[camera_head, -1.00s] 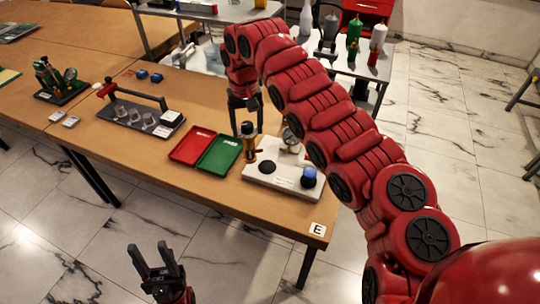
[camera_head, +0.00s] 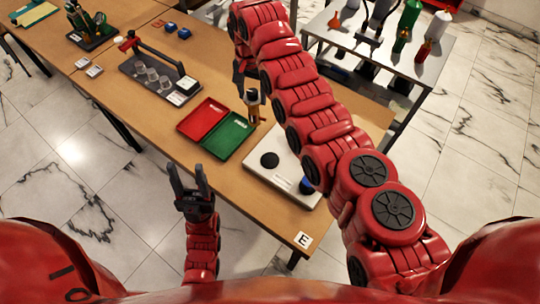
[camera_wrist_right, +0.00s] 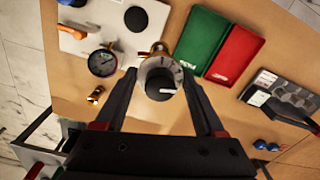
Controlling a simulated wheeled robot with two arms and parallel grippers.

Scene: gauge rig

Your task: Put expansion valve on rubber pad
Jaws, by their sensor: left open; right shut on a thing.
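The expansion valve (camera_head: 254,110) has a brass body and a dark top, and stands upright between the green tray and the white plate. My right gripper (camera_head: 247,92) is shut on it from above. In the right wrist view the valve's round dial and black knob (camera_wrist_right: 160,78) sit between the fingers. Whether its base touches the table is hard to tell. The rubber pad seems to be the black disc (camera_head: 270,160) on the white plate; it also shows in the wrist view (camera_wrist_right: 136,19). My left gripper (camera_head: 190,180) is open and empty, in front of the table.
Green (camera_head: 226,137) and red (camera_head: 203,118) trays lie left of the valve. A dark rack (camera_head: 150,80) with cups stands further left. My right arm hides part of the plate.

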